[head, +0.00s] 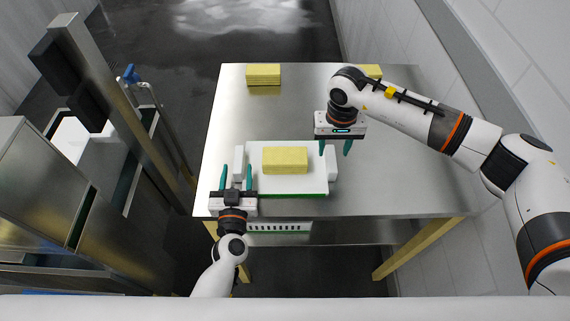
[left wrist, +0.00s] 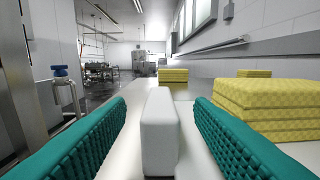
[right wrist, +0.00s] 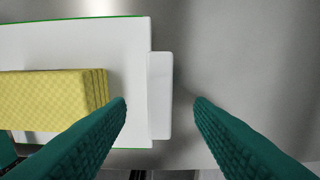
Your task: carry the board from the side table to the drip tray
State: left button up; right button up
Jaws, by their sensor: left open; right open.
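The white board (head: 259,185) with a green edge lies on the steel side table (head: 400,195) near its front edge. A yellow block (head: 285,161) sits on it; the block also shows in the left wrist view (left wrist: 265,108) and right wrist view (right wrist: 55,98). The board has a white handle at each end. My left gripper (head: 236,178) is open, its fingers on either side of the left handle (left wrist: 159,130). My right gripper (head: 336,147) is open above the right handle (right wrist: 160,95), which lies between its fingers' lines, nearer the left finger. I cannot identify the drip tray.
Two more yellow blocks, one at the back left (head: 263,75) and one at the back right (head: 368,71), stand on the table. Steel equipment (head: 60,190) with a blue-handled tap (head: 131,74) stands left of the table. A tiled wall is close on the right.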

aim_at(239, 157)
pick_arm(q)
jog(key=shift+w, duration=2.55)
pick_arm(e)
jog(key=shift+f, duration=2.55)
pick_arm(q)
jog(key=shift+c, duration=0.6)
pick_arm(e)
jog(key=shift+c, duration=0.6)
pick_arm(q)
grip_shut()
pick_arm(e)
grip_shut()
jog(key=shift+r, duration=0.1)
